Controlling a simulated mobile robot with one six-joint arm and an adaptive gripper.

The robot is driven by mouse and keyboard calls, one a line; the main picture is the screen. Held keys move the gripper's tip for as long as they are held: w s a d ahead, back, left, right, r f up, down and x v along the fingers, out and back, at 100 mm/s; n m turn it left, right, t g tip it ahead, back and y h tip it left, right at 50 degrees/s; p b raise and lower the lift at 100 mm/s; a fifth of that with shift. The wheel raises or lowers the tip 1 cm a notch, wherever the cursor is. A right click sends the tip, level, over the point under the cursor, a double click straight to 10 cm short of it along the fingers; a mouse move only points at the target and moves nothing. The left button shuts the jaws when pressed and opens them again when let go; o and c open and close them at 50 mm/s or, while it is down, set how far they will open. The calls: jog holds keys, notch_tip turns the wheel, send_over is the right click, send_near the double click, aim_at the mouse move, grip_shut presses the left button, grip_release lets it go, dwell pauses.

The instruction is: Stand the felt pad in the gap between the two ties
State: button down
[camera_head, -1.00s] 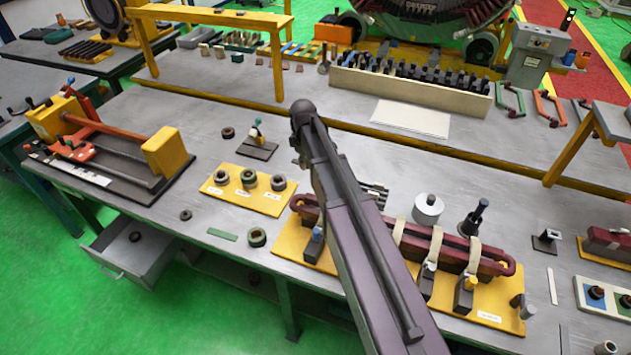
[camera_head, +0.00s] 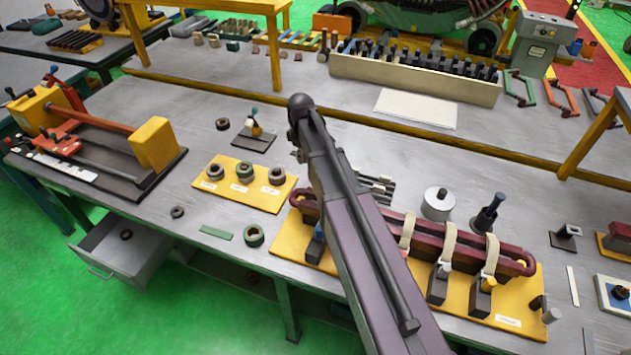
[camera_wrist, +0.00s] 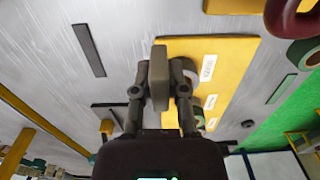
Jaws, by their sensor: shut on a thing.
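A grey-brown block, which looks like the felt pad (camera_wrist: 158,77), is held between the two fingers of my gripper (camera_wrist: 159,92) in the wrist view. It is over the yellow labelled board. In the head view my arm hides the gripper and pad. The maroon coil (camera_head: 425,230) lies on a yellow base at centre right in the head view. Several cream ties wrap it, including a left tie (camera_head: 408,230), a middle tie (camera_head: 449,242) and a right tie (camera_head: 491,254), with gaps between them. A coil end (camera_wrist: 293,18) shows at the wrist view's top right.
A yellow board (camera_head: 208,186) with several rings lies left of my arm. A white spool (camera_head: 438,205) and a dark upright tool (camera_head: 487,215) stand behind the coil. Small dark blocks with coloured knobs stand along its front.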

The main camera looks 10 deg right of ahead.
jog(key=shift+f, duration=0.1)
dwell(0.3)
jog(key=b, duration=0.6)
send_over(303, 183)
notch_tip(303, 183, down, 6)
jog(key=shift+s+f, duration=0.1)
jog(key=shift+f+b, duration=1.8)
jog(key=shift+b, duration=0.2)
jog(key=shift+f, duration=0.15)
jog(key=c, duration=0.7)
grip_release()
jog(key=shift+o, duration=0.2)
